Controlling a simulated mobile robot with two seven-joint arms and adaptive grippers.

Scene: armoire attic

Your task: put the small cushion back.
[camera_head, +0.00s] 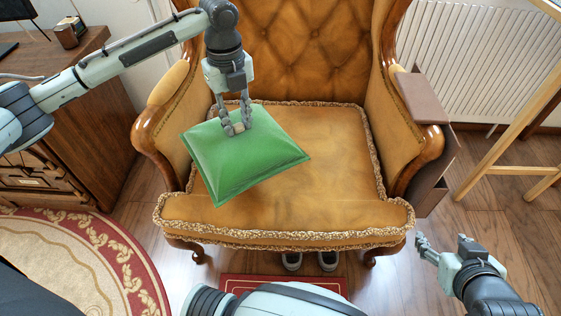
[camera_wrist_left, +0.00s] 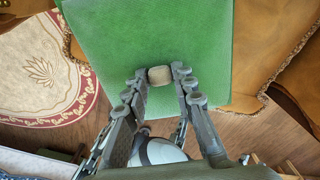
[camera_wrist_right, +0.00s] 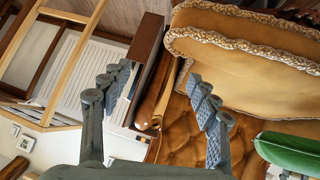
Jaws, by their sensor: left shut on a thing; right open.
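The small green cushion (camera_head: 240,160) is above or on the left part of the seat of the tufted orange-brown armchair (camera_head: 330,190); I cannot tell whether it touches the seat. My left gripper (camera_head: 234,128) points down and is shut on a small tan knob (camera_wrist_left: 160,75) at the middle of the cushion's upper face. The cushion fills the upper part of the left wrist view (camera_wrist_left: 150,40). My right gripper (camera_head: 440,245) is open and empty, low at the right, in front of the chair. The cushion's edge shows in the right wrist view (camera_wrist_right: 290,152).
A wooden cabinet (camera_head: 75,110) stands left of the chair. A brown box-like holder (camera_head: 422,98) hangs over the chair's right armrest. A wooden frame (camera_head: 500,140) and a white radiator (camera_head: 470,60) are at the right. Shoes (camera_head: 292,261) are under the chair; a round rug (camera_head: 60,260) lies left.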

